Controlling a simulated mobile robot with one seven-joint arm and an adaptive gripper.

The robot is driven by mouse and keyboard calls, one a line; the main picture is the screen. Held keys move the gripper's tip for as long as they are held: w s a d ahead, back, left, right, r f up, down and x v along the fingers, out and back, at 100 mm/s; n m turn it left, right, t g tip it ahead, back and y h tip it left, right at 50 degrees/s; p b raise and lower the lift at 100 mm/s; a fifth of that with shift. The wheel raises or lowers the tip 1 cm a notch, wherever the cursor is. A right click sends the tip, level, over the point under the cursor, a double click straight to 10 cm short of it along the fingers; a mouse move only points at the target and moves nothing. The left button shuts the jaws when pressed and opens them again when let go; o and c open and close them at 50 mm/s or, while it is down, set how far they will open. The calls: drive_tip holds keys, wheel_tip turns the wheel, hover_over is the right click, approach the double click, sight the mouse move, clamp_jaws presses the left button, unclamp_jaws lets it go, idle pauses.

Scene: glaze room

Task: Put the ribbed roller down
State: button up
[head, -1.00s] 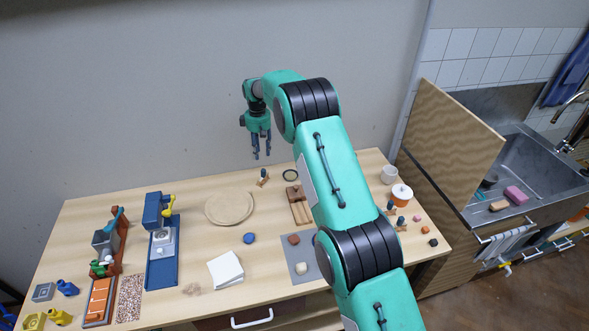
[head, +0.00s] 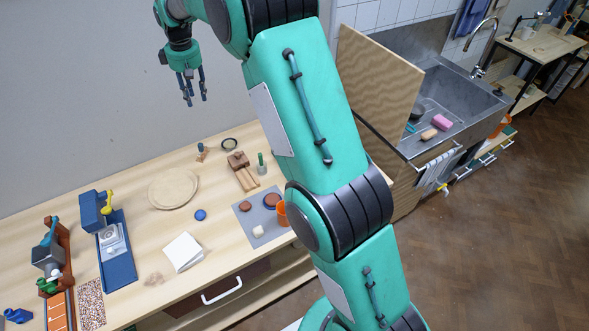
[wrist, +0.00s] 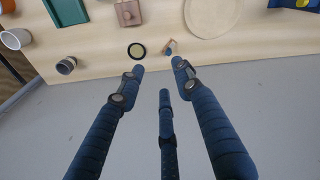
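My gripper (head: 193,98) is in the air above and behind the table's back edge, near the wall. In the wrist view its three blue fingers (wrist: 158,80) are spread, with nothing between them. A small wooden piece with a blue-dark part (head: 202,152) lies near the back edge of the table; it also shows in the wrist view (wrist: 169,47), beyond the fingertips and apart from them. It may be the ribbed roller, but it is too small to show any ribs. I cannot identify the ribbed roller for sure in either view.
Near the back edge lie a dark ring (head: 229,144) and a brown wooden block (head: 238,160). A round board (head: 173,188), blue lid (head: 200,215), white paper stack (head: 183,252) and grey mat (head: 245,232) are on the table (head: 222,255). Bare wood shows between them.

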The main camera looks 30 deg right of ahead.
drive_tip(key=s+d+r+m+t, duration=0.1)
drive_tip(key=s+r, duration=0.5)
drive_tip(key=s, duration=0.3)
drive_tip(key=s+d+r+m, duration=0.1)
drive_tip(key=s+d+r, duration=0.1)
drive_tip(key=s+r, duration=0.55)
drive_tip(key=s+d+r+m+t, duration=0.1)
drive_tip(key=s+r, duration=0.3)
drive_tip(key=s, duration=0.6)
drive_tip(key=s+d+f+m+t, duration=0.1)
drive_tip(key=s+f+m, duration=0.1)
drive_tip(key=s, duration=1.2)
drive_tip(key=s+d+f+m+t, duration=0.1)
drive_tip(key=s+f+m, duration=0.1)
drive_tip(key=s, duration=1.3)
drive_tip(key=shift+d+f, duration=0.2)
drive_tip(key=shift+d, duration=0.2)
wheel_tip(320, 180, down, 10)
drive_tip(key=b, duration=0.9)
drive_tip(key=shift+r+b, duration=0.2)
drive_tip(key=shift+b, duration=0.15)
